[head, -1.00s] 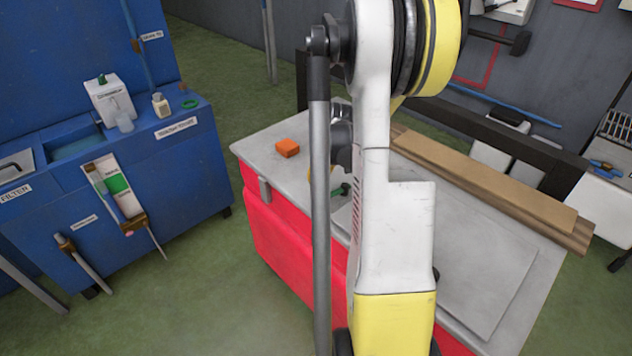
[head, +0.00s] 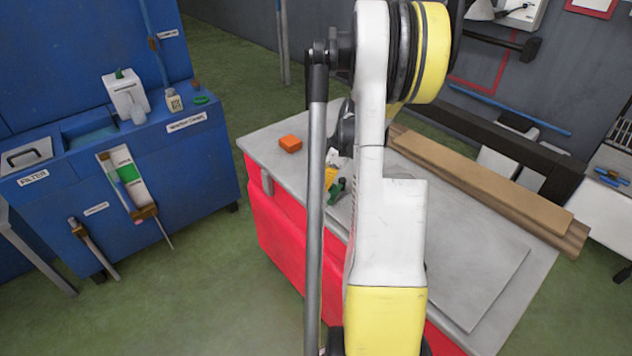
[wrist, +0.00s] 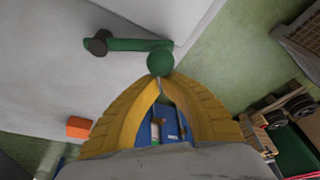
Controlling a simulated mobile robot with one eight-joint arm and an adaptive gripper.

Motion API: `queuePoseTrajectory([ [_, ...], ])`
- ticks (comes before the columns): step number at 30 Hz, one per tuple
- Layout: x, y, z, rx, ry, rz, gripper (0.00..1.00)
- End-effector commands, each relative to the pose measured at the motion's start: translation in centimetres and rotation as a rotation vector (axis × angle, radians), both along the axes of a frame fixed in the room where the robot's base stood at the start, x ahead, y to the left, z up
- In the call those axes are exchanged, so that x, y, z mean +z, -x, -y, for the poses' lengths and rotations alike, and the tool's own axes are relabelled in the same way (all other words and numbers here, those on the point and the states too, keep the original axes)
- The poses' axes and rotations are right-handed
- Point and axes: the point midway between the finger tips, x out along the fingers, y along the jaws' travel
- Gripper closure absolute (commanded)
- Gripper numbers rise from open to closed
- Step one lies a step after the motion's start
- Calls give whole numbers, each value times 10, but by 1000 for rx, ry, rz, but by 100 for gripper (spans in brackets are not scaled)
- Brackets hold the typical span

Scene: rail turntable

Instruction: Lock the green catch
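The green catch (wrist: 135,44) is a green arm with a dark round pivot at its left end and a round green knob (wrist: 160,62) at its right end, over the pale bench top. In the head view the catch (head: 336,191) is partly hidden by my arm. My gripper (wrist: 163,77) has yellow fingers with their tips drawn almost together, right at the knob. The knob overlaps the tips in the wrist view, so I cannot tell whether they touch it. Nothing shows held between the fingers.
An orange block (head: 290,143) lies on the grey-topped red bench (head: 262,140), near its far left corner. Brown planks (head: 480,180) lie along the back edge. A blue cabinet (head: 200,170) with bottles and tools stands left across open green floor.

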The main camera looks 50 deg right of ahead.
Motion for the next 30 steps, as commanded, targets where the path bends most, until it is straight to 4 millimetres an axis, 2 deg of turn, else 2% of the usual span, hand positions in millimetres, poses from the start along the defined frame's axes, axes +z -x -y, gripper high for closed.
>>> queuePoseTrajectory([
  [9, 0, 24, 0, 296, 0, 0, 100],
  [19, 0, 44, 4, 292, -1, 0, 100],
  [30, 0, 63, 18, 291, 0, 0, 100],
])
